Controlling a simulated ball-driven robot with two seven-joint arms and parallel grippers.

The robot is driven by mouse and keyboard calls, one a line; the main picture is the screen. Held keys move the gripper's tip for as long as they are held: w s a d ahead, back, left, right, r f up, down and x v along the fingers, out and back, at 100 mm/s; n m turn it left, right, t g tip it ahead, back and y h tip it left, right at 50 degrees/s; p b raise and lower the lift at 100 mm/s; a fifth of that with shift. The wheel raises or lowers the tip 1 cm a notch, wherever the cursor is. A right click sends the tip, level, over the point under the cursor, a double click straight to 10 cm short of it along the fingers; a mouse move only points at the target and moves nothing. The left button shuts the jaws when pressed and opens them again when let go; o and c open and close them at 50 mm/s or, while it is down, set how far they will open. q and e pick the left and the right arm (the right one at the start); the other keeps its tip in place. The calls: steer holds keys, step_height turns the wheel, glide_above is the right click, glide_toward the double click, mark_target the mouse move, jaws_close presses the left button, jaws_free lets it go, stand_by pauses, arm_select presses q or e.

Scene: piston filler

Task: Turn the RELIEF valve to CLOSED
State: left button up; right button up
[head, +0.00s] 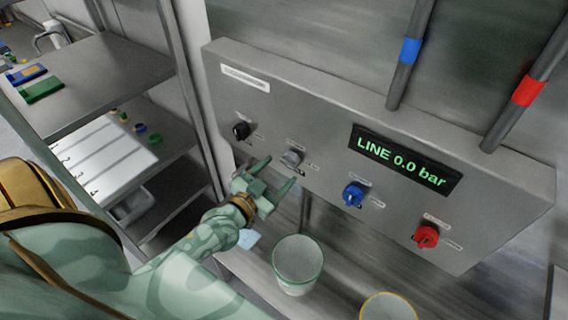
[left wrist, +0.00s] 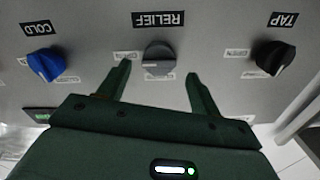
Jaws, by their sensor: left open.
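The RELIEF valve is a grey round knob (head: 292,158) on the grey panel, between a black knob and a blue knob. In the left wrist view the RELIEF knob (left wrist: 158,58) shows under its upside-down label, with small position labels beside it. I cannot tell which position its handle points to. My left gripper (head: 276,173) is open and empty, just in front of the knob. In the left wrist view the fingers of this gripper (left wrist: 160,72) stand apart, one to each side of the knob, not visibly touching it. My right gripper is not in view.
The black TAP knob (head: 241,130), blue COLD knob (head: 353,193) and red knob (head: 427,236) share the panel (head: 300,110). Its display (head: 405,160) reads LINE 0.0 bar. A green-rimmed cup (head: 297,268) and a yellow-rimmed cup (head: 388,308) stand below. Shelves (head: 105,75) are at left.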

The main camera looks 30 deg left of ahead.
mark_target(289, 162)
arm_select(q)
steer(key=shift+w+d+r, duration=0.1)
steer(key=shift+w+d, duration=0.05)
steer(key=shift+w, duration=0.5)
steer(key=shift+w+d, duration=0.15)
steer(key=shift+w, duration=0.45)
steer(key=shift+w+a, duration=0.15)
steer(key=shift+w, duration=0.35)
steer(key=c, duration=1)
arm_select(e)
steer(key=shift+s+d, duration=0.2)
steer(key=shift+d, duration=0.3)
